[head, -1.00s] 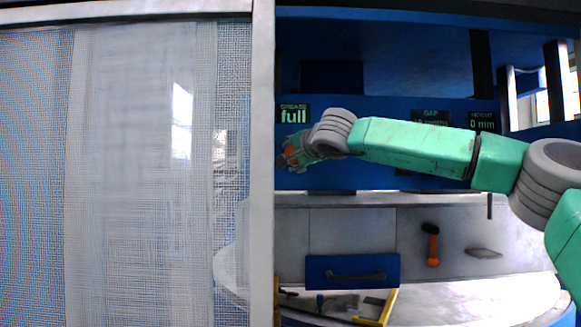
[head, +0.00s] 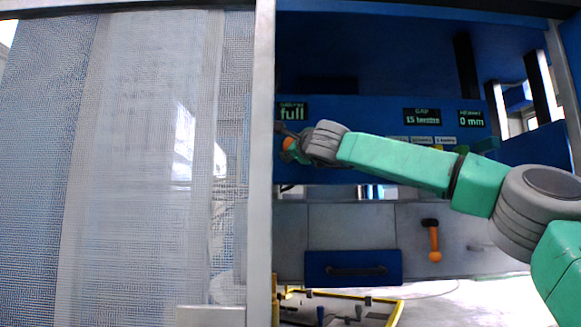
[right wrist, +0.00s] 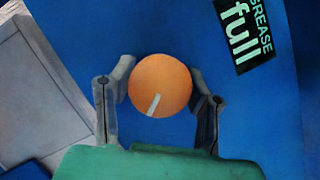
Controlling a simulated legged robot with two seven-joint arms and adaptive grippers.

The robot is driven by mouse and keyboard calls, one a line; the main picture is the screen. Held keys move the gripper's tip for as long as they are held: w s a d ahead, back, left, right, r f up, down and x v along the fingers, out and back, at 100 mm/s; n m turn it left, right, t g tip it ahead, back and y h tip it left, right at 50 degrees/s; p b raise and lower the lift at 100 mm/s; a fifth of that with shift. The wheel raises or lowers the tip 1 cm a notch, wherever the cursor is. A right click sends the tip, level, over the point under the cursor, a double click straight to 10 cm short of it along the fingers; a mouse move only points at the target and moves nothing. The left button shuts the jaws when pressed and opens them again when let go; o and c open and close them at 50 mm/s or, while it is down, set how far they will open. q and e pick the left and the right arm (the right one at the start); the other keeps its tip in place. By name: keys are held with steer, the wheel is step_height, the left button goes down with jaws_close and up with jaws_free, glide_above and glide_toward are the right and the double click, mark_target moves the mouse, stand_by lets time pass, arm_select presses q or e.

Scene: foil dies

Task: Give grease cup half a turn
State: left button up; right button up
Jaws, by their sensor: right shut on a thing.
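The grease cup is an orange round cap with a white line mark, seen in the right wrist view (right wrist: 160,86) on the blue panel. In the head view a small orange part of it (head: 289,144) shows by the end of my right arm. My right gripper (right wrist: 163,95) is shut on it, one grey finger at each side. The white mark points down and slightly left in the right wrist view. A display marked "GREASE full" (right wrist: 242,32) is at the upper right there, and it also shows in the head view (head: 292,112). My left gripper is not in view.
A mesh screen (head: 140,170) with a grey frame post (head: 262,220) stands just left of the cup. Below are a blue drawer front (head: 353,268), an orange-handled tool (head: 434,242) and a yellow-edged tray (head: 397,312). More displays (head: 422,117) are on the right of the panel.

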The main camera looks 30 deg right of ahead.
steer(key=m+h+b, duration=0.1)
steer(key=m+b, duration=0.1)
steer(key=m, duration=0.1)
steer(key=f+m+h+b, duration=0.1)
steer(key=m+b, duration=0.1)
steer(key=b, duration=0.1)
steer(key=shift+w+f+m, duration=0.1)
steer(key=shift+w+m, duration=0.1)
steer(key=shift+m, duration=0.2)
steer(key=m+h+b, duration=0.2)
steer(key=m, duration=0.1)
steer(key=shift+r+m, duration=0.2)
steer(key=shift+m, duration=0.1)
steer(key=shift+s+r+m+h, duration=0.15)
steer(key=shift+m+h, duration=0.25)
steer(key=shift+m, duration=0.3)
steer(key=shift+r+b, duration=0.15)
steer(key=shift+b, duration=0.15)
steer(key=o, duration=1.1)
steer(key=shift+o, duration=0.4)
steer(key=shift+s, duration=0.1)
steer(key=v, duration=1.1)
steer(key=shift+f, duration=0.35)
